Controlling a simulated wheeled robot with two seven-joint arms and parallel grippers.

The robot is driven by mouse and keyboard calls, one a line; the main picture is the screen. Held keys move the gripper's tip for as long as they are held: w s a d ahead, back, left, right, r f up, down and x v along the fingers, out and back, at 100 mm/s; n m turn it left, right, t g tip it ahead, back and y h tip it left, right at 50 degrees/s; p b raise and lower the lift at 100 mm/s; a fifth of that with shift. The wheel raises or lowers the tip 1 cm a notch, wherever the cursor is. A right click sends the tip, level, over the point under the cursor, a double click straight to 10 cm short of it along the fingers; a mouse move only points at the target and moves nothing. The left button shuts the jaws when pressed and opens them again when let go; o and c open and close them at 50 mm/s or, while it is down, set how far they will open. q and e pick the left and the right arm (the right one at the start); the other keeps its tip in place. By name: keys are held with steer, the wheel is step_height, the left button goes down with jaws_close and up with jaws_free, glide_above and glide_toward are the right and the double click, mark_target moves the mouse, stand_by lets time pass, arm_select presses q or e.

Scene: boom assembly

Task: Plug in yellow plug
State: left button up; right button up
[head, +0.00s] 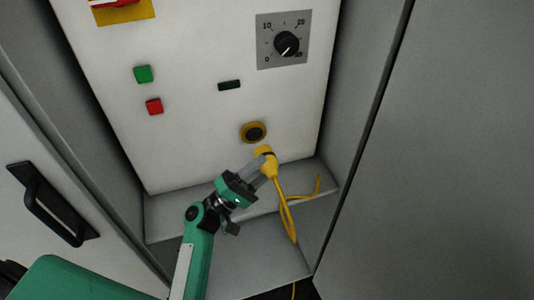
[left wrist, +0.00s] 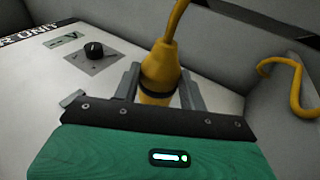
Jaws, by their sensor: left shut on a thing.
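The yellow plug (head: 265,158) is held by my left gripper (head: 262,165), just below and slightly right of the socket. The round socket (head: 253,132) has a yellow ring and a dark centre and sits low on the white panel. In the head view the plug and socket look apart by a small gap. In the left wrist view the yellow plug (left wrist: 160,77) stands between the two grey fingers (left wrist: 157,88), with its cable leaving at the top. The plug's front end is hidden there behind the gripper body. My right gripper is not in view.
The yellow cable (head: 284,203) hangs over the cabinet ledge (head: 220,217). The panel (head: 200,105) carries a green button (head: 143,74), a red button (head: 154,106), and a black dial (head: 287,44). Cabinet side walls stand close on both sides. A door with a black handle (head: 50,203) is at left.

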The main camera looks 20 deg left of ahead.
mark_target(255, 154)
arm_select(q)
steer(key=shift+s+r, duration=0.15)
steer(key=shift+s, duration=0.1)
steer(key=shift+w, duration=0.2)
steer(key=shift+w+a, duration=0.4)
steer(key=shift+w, duration=0.1)
steer(key=shift+w+a, duration=0.2)
steer(key=shift+w, duration=0.15)
steer(key=shift+w+a+p, duration=0.3)
steer(key=shift+w+a, duration=0.2)
steer(key=shift+w, duration=0.15)
steer(key=shift+w+a, duration=0.4)
steer(key=shift+w, duration=0.25)
steer(key=shift+w+a, duration=0.1)
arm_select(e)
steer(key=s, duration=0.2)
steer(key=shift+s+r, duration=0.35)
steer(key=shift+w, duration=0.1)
